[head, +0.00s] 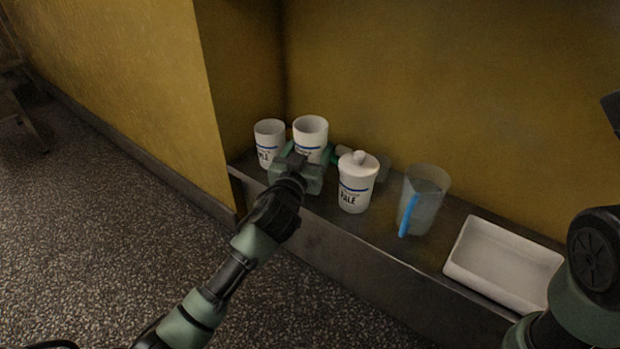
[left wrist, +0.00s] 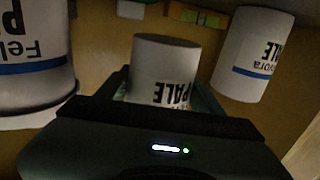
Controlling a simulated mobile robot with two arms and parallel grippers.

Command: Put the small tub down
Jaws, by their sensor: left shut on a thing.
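My left gripper (head: 308,165) is shut on a white open-topped tub (head: 311,130) with a blue band and dark lettering. In the left wrist view the held tub (left wrist: 165,62) shows upside down between the fingers, its label reading "PALE". The gripper hides its base in the head view, so I cannot tell whether it touches the ledge. A similar open tub (head: 268,134) stands close to its left. A lidded tub (head: 356,184) marked "PALE" stands to its right. Both neighbours also show in the left wrist view, the lidded one (left wrist: 35,50) at left and the open one (left wrist: 256,52) at right.
The dark ledge (head: 320,207) runs along a yellow wall. A clear jug (head: 428,187) with a blue handle and a white tray (head: 505,262) stand to the right. Small items lie behind the tubs, partly hidden. My right arm shows at the right edge, its gripper out of view.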

